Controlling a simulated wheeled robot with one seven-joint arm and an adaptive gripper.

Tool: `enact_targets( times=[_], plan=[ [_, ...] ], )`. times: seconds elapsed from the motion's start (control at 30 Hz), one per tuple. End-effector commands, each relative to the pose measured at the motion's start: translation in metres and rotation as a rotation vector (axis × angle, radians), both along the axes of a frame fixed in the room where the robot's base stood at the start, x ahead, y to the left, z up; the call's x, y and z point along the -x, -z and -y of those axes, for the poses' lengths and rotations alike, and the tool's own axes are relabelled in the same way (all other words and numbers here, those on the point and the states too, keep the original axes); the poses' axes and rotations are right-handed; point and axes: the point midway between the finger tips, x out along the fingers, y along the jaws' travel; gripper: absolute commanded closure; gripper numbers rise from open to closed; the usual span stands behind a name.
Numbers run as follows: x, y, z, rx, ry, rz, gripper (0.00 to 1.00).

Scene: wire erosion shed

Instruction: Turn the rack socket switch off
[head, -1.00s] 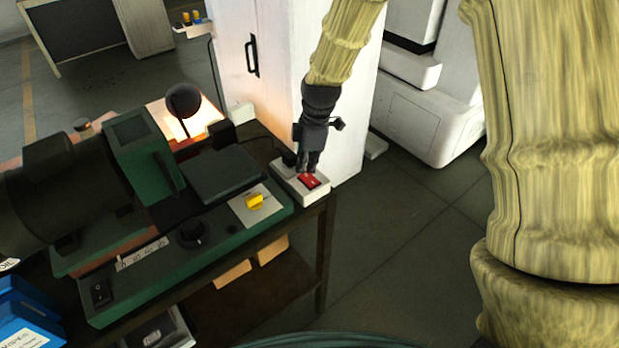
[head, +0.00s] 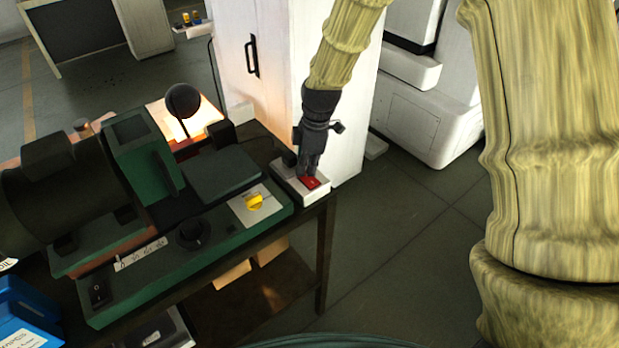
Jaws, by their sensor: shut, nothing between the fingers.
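The rack socket is a white box (head: 316,194) on the right end of the dark bench, with a red rocker switch (head: 310,183) on its top. My gripper (head: 308,175) is shut and empty, pointing down, with its fingertips at the far left edge of the red switch. They look to be touching it or just above it; I cannot tell which. The fingers hide part of the switch, and its tilt is hard to read. A black plug (head: 290,158) sits at the far left end of the socket.
A green machine (head: 150,270) with a yellow knob (head: 254,202) and a black knob (head: 190,234) stands left of the socket. A lit lamp (head: 184,101) is behind it. A white cabinet (head: 345,150) rises close behind my gripper. Open floor lies right of the bench.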

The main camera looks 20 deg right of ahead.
Motion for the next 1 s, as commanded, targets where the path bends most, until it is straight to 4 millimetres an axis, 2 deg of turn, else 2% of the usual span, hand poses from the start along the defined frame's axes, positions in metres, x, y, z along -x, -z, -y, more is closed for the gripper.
enact_targets(
  times=[0.47, 1.0],
  plan=[
    [0.0, 0.001, 0.0, 0.0, 0.0, -0.001, 1.0],
    [0.0, -0.032, 0.0, 0.0, 0.0, 0.0, 1.0]
  ],
)
